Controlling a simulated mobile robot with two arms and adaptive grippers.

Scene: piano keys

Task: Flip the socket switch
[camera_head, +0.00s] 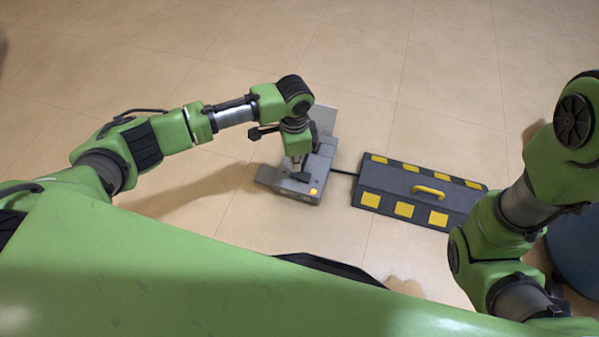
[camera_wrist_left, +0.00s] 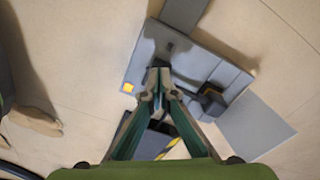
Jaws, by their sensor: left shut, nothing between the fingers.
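My left gripper (camera_head: 298,167) points down at the box. In the left wrist view its fingers (camera_wrist_left: 158,78) meet at the tips, close to a dark part of the box, with nothing between them. Contact cannot be told. My right gripper is out of view.
A pale plate (camera_head: 324,117) adjoins the box's far side. A blue round object (camera_head: 577,250) is at far right. The floor beyond is clear.

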